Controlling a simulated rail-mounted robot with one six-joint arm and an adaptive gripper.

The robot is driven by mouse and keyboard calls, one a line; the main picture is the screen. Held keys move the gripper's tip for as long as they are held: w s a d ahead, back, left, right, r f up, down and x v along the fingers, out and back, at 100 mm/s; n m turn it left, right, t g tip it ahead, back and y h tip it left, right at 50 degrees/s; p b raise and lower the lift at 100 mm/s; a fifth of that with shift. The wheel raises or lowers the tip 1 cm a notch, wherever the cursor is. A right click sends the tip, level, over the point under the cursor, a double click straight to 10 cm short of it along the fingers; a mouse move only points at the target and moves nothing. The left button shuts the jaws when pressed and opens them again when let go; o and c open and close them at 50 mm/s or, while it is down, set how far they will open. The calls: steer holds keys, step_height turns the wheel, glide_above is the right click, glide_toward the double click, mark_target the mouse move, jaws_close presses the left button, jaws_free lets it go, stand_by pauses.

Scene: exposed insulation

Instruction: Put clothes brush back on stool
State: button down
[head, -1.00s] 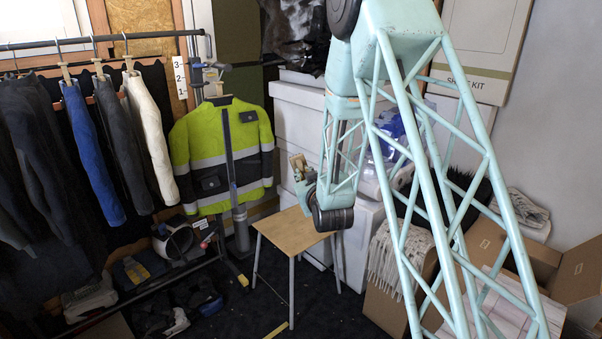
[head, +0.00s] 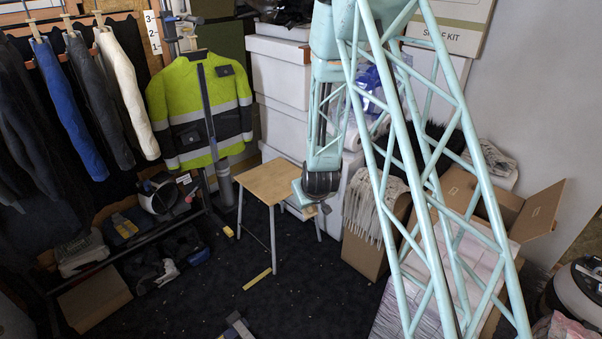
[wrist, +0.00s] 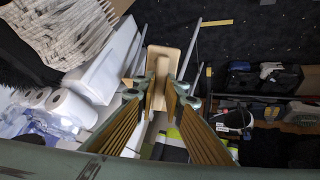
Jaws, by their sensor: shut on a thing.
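The stool (head: 268,181) has a light wooden seat and grey metal legs, and stands on the dark floor near the white boxes. My wrist hangs at the right edge of its seat in the head view, where my gripper is mostly hidden. In the wrist view my gripper (wrist: 159,88) is shut on the clothes brush (wrist: 156,84), a wooden piece between the fingertips. The stool seat (wrist: 172,58) shows directly behind the brush. I cannot tell whether the brush touches the seat. In the head view I cannot make out the brush.
A yellow safety jacket (head: 203,108) hangs behind the stool. White boxes (head: 277,75) stand behind it, and a cardboard box with a mop-like fringe (head: 375,210) stands to its right. The floor in front is mostly clear, with a yellow strip (head: 257,279) lying there.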

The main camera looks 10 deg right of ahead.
steer(key=s+d+f+m+g+y+p, duration=0.1)
steer(key=s+f+g+p, duration=0.6)
steer(key=s+f, duration=0.5)
steer(key=s, duration=0.3)
steer(key=shift+s+f+m, duration=0.2)
steer(key=shift+s+m, duration=0.1)
steer(key=shift+s, duration=0.1)
steer(key=shift+d+r+p, duration=0.1)
steer(key=shift+d+p, duration=0.05)
steer(key=shift+p, duration=0.25)
steer(key=shift+s+r+p, duration=0.15)
steer(key=shift+r+p, duration=0.2)
steer(key=shift+p, duration=0.15)
